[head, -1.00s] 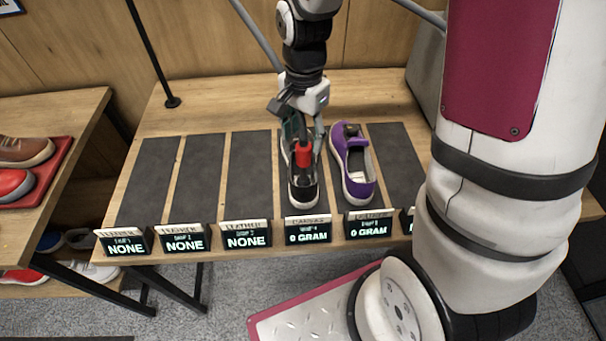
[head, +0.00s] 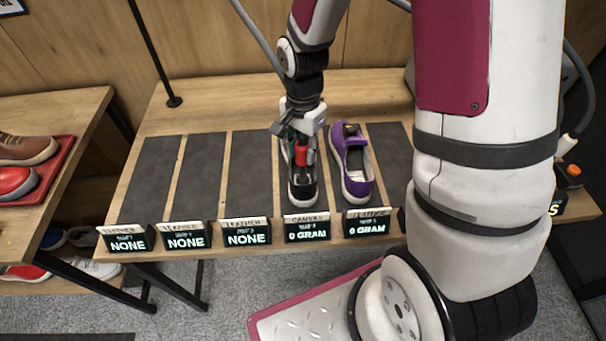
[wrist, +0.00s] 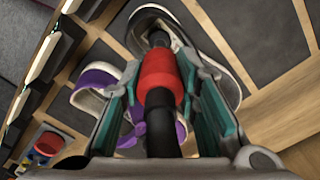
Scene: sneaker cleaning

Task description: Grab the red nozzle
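The red nozzle (wrist: 160,78) is a red cylinder with black ends. In the wrist view it lies lengthwise between my gripper's two teal-lined fingers, with its lower black end near the palm. In the head view the nozzle (head: 301,158) shows partly behind a finger, over the dark shoe (head: 304,192) in the middle of the table. My gripper (head: 301,150) points down at this shoe, and its fingers appear closed around the nozzle. Small gaps show beside the black end. Whether the nozzle's far tip touches the shoe is unclear.
A purple shoe (head: 355,168) stands just right. Dark mats and small displays (head: 247,236) line the table's front edge; the left mats are empty. A red tray (head: 48,175) with shoes is on the left table. An orange-topped object (head: 573,172) stands far right.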

